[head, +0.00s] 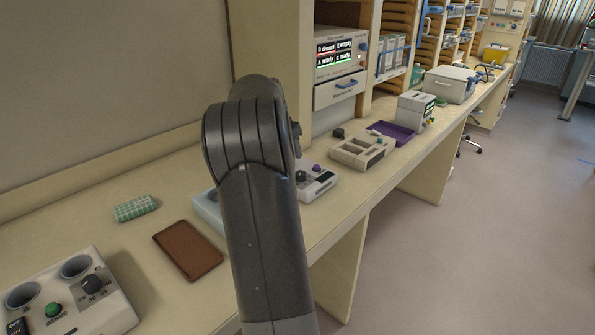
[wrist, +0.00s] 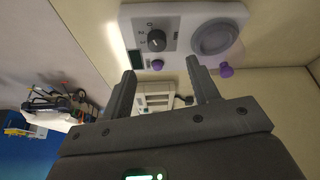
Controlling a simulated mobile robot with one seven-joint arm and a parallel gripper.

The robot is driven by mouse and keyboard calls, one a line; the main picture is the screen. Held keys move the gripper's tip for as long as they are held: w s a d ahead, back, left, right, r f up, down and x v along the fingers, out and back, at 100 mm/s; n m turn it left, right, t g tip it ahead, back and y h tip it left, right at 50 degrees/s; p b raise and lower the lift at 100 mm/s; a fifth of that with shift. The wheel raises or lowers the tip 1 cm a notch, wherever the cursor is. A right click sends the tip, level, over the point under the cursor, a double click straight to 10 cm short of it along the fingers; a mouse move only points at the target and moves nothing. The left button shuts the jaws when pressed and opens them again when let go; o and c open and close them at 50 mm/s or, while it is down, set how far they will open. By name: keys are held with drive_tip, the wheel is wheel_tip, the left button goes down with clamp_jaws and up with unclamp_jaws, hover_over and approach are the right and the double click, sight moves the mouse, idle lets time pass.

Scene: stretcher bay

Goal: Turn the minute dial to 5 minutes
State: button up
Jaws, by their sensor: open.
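My gripper (wrist: 161,70) is open and empty. Its fingertips appear just below the dial in the wrist view, apart from the knob. In the head view my gripper is hidden behind my arm. I cannot tell which minute mark the dial points to.
A second device (head: 105,305) with a dial (head: 92,284) and two wells stands at lower left. A brown pad (head: 188,250) and checkered item (head: 135,208) lie on the counter.

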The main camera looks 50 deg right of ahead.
sight(301, 172)
drive_tip(key=x, duration=0.4)
drive_tip(key=d+x, duration=0.1)
drive_tip(key=x, duration=0.7)
drive_tip(key=shift+s+d+r, duration=0.15)
drive_tip(key=shift+d, duration=0.15)
drive_tip(key=c, duration=1)
drive_tip(key=shift+o, duration=0.2)
